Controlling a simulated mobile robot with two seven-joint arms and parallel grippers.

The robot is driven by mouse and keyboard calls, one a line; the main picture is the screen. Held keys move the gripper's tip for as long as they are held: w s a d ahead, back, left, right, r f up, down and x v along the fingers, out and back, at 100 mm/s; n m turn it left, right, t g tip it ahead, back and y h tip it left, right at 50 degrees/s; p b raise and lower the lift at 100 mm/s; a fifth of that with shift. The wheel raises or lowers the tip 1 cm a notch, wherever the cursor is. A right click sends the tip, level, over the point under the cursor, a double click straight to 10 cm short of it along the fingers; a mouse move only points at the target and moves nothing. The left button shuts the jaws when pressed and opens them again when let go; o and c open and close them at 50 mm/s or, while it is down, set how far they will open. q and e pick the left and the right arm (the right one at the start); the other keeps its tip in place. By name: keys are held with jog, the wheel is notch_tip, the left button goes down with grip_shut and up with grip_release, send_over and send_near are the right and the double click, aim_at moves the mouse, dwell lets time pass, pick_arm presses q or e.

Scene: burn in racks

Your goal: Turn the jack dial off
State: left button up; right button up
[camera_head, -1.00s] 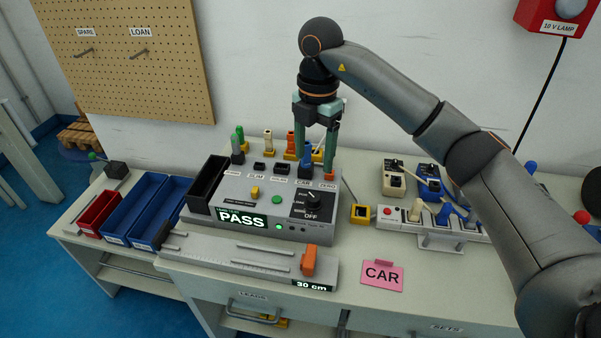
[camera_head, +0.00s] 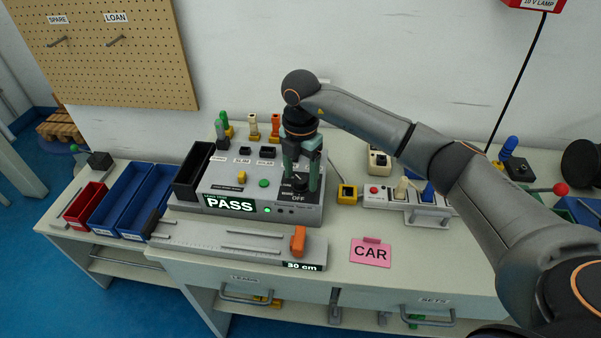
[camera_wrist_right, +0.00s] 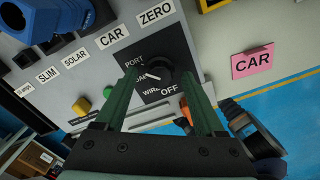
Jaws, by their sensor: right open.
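The jack dial (camera_wrist_right: 160,70) is a round black knob on a black plate with the words PORT, WIRE and OFF and a partly hidden label between PORT and WIRE. Its white mark points toward the partly hidden label, not toward OFF. The plate (camera_head: 300,197) sits at the right front of the grey tester box (camera_head: 235,192). My right gripper (camera_head: 301,183) is open over the dial, fingers pointing down, one on each side of it. In the right wrist view the gripper (camera_wrist_right: 163,82) frames the knob; contact cannot be told. My left gripper is not in view.
The tester's display (camera_head: 230,203) reads PASS. A ruler rail with an orange slider (camera_head: 298,240) lies in front. A pink CAR card (camera_head: 370,252) lies to the right. Blue bins (camera_head: 125,192) stand left. Colored plugs stand behind the box.

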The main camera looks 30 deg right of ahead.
grip_shut()
dwell(0.7)
